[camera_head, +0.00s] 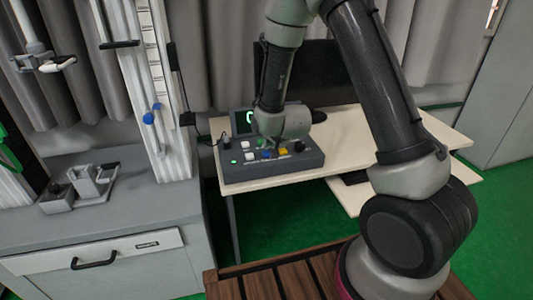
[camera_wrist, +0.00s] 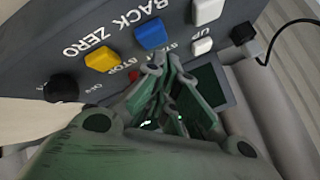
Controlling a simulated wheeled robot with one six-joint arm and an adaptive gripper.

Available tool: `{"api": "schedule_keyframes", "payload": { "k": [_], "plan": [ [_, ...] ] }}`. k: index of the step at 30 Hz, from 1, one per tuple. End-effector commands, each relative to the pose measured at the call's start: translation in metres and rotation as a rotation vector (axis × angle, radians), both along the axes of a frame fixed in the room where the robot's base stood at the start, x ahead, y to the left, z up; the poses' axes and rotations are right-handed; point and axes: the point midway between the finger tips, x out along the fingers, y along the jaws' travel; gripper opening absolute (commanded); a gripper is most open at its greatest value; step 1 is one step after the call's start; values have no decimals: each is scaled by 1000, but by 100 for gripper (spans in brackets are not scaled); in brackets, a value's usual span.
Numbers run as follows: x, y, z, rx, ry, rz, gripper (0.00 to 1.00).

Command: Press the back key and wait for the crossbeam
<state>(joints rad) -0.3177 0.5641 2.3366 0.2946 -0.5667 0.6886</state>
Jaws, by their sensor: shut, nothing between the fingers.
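The grey control box (camera_head: 300,162) stands on the pale desk. Its blue key (camera_wrist: 150,35) is beside the word BACK in the wrist view; it also shows in the head view (camera_head: 267,154). My gripper (camera_wrist: 166,64) is shut and empty, its fingertips just beside the blue key in the wrist picture. I cannot tell whether they touch the box. In the head view the fingers are mostly hidden by my wrist. The drop tower's white column (camera_head: 150,85) stands at left, with a dark horizontal bar (camera_head: 118,44) on it; I cannot tell if this is the crossbeam.
A yellow key (camera_wrist: 102,59) by ZERO, white keys (camera_wrist: 207,11) and a partly covered red button (camera_wrist: 133,75) sit near my fingers. A dark monitor (camera_head: 325,75) stands behind the box. A metal fixture (camera_head: 93,182) is on the grey cabinet (camera_head: 150,208).

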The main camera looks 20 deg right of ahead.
Motion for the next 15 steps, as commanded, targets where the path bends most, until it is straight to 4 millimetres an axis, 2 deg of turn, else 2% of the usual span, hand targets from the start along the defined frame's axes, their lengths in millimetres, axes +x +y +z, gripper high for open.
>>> {"api": "schedule_keyframes", "payload": {
  "k": [9,15],
  "plan": [
    [0,0,2,0,0,0,0],
    [1,0,20,1,-3,1,0]
  ]
}}
